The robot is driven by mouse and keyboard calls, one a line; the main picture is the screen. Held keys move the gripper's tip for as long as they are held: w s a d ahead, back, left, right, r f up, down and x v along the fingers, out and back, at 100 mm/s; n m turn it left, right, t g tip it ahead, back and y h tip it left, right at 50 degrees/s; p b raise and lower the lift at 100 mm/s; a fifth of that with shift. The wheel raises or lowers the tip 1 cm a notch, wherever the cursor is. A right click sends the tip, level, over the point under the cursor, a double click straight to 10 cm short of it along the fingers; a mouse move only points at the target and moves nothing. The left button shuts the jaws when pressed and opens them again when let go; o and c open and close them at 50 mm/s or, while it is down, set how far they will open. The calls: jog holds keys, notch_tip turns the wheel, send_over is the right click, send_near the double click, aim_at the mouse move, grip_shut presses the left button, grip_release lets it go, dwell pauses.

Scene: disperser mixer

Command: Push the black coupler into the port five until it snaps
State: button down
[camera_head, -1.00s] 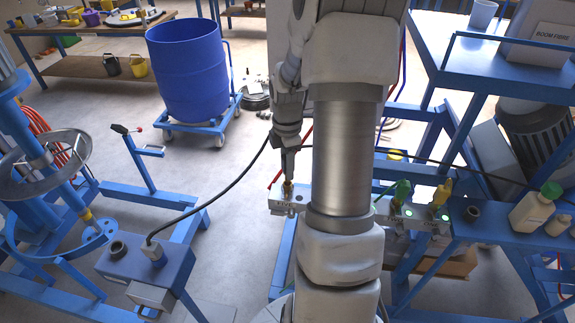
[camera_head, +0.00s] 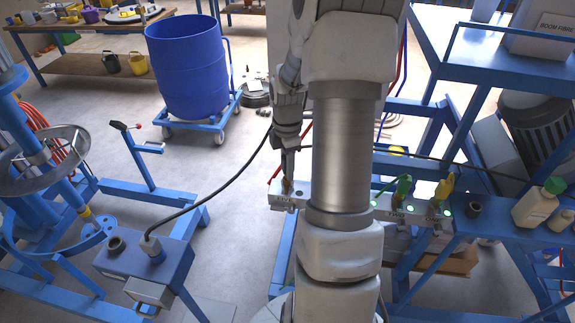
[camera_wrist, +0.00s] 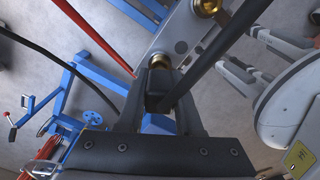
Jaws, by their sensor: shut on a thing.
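My gripper (camera_head: 287,178) points down at the left end of the pale port block (camera_head: 276,200), left of my arm's metal link. In the wrist view my gripper (camera_wrist: 158,108) is shut on the black coupler (camera_wrist: 158,86). The coupler's front end is at a brass port fitting (camera_wrist: 159,61) on the block, in line with it. I cannot tell whether it is fully seated. A second brass fitting (camera_wrist: 207,5) is at the top of the wrist view. No number is readable at the port under my gripper.
A black hose (camera_head: 222,197) arcs from a blue box toward my gripper. Bottles (camera_head: 535,206) stand on the right bench.

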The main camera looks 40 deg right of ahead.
jog(key=shift+f+b, duration=0.6)
jog(key=shift+f, duration=0.4)
jog(key=c, duration=0.5)
grip_release()
notch_tip(320, 180, up, 18)
jog(key=shift+f, duration=0.25)
